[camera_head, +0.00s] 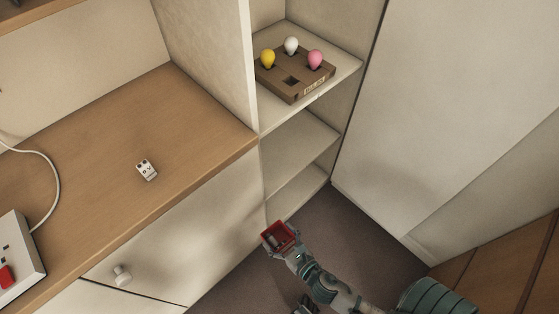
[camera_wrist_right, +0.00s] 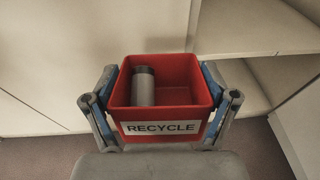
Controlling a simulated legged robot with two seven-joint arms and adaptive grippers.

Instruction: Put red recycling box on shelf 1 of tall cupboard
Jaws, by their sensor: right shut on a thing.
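The red recycling box (camera_head: 281,236) is held in my right gripper (camera_head: 287,246), low in front of the tall cupboard (camera_head: 300,150). In the right wrist view the box (camera_wrist_right: 188,78) shows a white RECYCLE label on its near side. The right gripper's fingers (camera_wrist_right: 163,105) press on both sides of the box. A grey cylinder with a dark end (camera_wrist_right: 142,88) lies in it. The cupboard has open shelves (camera_wrist_right: 250,27), which show to the right of and behind the box. Which shelf is number 1 is not marked. My left gripper is not clearly visible.
A brown tray (camera_head: 293,90) with yellow, white and pink bulbs sits on the upper visible shelf. The shelves below look empty. A wooden desktop (camera_head: 110,160) with a small white block (camera_head: 147,170) is at the left.

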